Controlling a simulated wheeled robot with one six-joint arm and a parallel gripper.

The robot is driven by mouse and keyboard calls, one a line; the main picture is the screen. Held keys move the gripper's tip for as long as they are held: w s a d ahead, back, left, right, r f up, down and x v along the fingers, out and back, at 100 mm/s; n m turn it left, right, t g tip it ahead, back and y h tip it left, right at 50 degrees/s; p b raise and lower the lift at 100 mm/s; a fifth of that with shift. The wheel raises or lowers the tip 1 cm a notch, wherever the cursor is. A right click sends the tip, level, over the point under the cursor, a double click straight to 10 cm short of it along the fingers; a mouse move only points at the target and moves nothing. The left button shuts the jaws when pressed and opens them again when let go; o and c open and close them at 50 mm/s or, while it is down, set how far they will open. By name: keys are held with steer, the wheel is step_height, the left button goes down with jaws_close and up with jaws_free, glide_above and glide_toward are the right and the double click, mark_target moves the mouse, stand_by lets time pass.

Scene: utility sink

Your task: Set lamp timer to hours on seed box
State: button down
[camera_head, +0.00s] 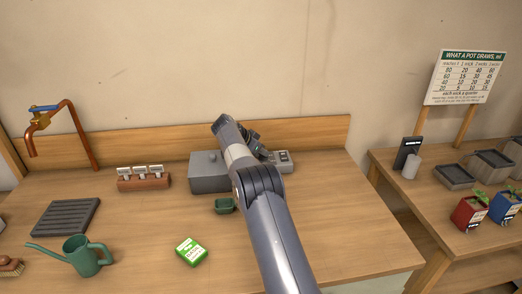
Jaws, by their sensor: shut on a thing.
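The lamp timer (284,158), a small grey unit with a pale face, sits on the bench near the backboard, right of a grey box. My gripper (264,154) is at its left part, shut on what looks like its dial; my arm hides most of the contact. The dial's setting cannot be read from here. The seed box (190,252), a green and white packet, lies on the front middle of the bench. Its print is too small to read for certain.
A grey box (207,172) and a small green tub (224,206) stand left of my arm. The bench right of my arm is clear.

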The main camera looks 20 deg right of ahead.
steer(key=c, duration=1.4)
jaws_free()
steer(key=b+v, duration=0.1)
steer(key=v, duration=0.9)
steer(key=shift+a+r, duration=0.3)
